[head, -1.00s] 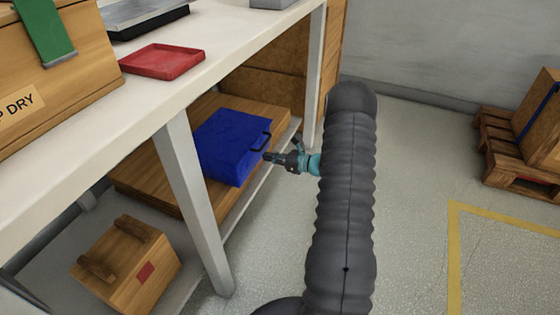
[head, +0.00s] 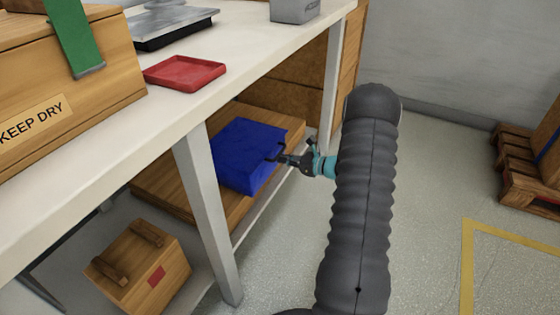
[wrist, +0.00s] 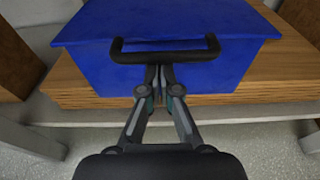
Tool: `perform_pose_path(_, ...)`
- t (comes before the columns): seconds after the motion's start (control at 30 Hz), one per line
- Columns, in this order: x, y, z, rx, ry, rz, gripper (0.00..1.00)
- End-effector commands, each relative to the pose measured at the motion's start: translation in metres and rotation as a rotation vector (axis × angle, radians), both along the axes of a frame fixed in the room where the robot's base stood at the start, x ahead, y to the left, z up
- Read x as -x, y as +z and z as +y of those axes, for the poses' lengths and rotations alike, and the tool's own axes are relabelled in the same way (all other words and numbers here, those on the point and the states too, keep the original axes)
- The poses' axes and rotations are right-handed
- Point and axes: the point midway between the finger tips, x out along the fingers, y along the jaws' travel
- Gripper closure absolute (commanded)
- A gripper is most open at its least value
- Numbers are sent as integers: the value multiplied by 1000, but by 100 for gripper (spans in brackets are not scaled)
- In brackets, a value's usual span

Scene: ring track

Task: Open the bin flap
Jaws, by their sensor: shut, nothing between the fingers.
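A blue bin (head: 240,165) sits on a wooden board on the shelf under the white workbench. Its broad upper face looks like the flap (wrist: 170,18), with a black bar handle (wrist: 165,52) at its front edge. A thin dark line shows under that edge, and I cannot tell whether the flap is raised. My gripper (wrist: 159,72) is shut and empty, with its fingertips at the middle of the handle, close under the bar. I cannot tell whether they touch it. In the head view my gripper (head: 283,160) reaches the handle from the right.
A workbench leg (head: 208,215) stands left of the bin. A red tray (head: 185,72) and a "KEEP DRY" crate (head: 70,90) are on the benchtop. A pallet (head: 520,170) stands right; the floor between is clear.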

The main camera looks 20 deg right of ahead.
Motion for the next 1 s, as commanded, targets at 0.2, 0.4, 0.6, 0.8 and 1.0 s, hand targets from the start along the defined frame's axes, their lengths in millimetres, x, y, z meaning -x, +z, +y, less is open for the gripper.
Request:
perform_pose_path(0.2, 1, 41, -10, 63, -14, 73, 100)
perform_pose_path(0.4, -4, 86, -4, 152, -10, 189, 100)
perform_pose_path(0.6, -19, 132, 20, 149, 10, 182, 100)
perform_pose_path(0.8, -38, 175, 40, 150, 15, 180, 100)
perform_pose_path(1.0, -57, 208, 53, 148, 9, 181, 100)
